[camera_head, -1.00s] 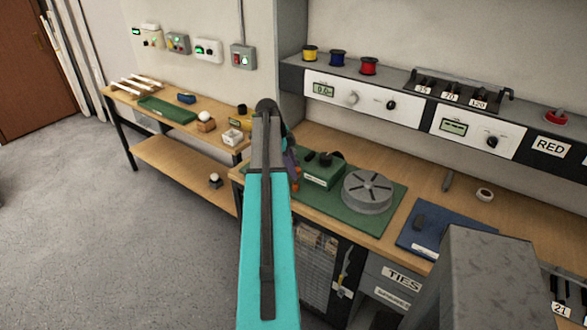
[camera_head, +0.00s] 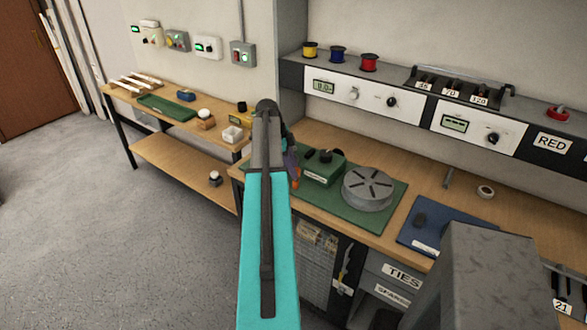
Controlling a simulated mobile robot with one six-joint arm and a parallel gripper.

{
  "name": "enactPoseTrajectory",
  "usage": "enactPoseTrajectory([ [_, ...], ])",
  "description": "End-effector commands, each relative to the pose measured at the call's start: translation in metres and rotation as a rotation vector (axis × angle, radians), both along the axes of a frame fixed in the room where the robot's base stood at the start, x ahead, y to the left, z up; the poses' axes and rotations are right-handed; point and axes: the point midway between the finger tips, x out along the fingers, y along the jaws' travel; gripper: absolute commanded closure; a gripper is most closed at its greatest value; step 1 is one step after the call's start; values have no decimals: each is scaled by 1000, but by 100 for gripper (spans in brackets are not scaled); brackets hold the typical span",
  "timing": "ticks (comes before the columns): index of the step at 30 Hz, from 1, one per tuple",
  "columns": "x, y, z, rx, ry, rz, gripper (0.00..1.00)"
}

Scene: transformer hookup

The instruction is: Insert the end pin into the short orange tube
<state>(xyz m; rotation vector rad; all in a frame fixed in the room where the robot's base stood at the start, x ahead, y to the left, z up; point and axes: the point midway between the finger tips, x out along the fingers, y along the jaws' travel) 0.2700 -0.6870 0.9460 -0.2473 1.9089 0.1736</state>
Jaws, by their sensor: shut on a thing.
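My gripper (camera_head: 293,172) is at the far end of my arm, low over the left edge of the main bench. My arm covers most of it, and only a dark sliver shows to the right of the arm. A small orange bit (camera_head: 296,184) shows at its lower end; I cannot tell whether it is the short orange tube. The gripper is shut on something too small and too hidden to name. I cannot make out the end pin anywhere, nor how it stands to the tube.
A blue mat (camera_head: 462,222) lies farther right. A side bench (camera_head: 190,128) with small parts stands at left.

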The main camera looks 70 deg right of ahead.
Motion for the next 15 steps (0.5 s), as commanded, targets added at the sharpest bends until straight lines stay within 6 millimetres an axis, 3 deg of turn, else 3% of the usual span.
enactPoseTrajectory([
  [15, 0, 0, -8, 0, 0, 0, 100],
])
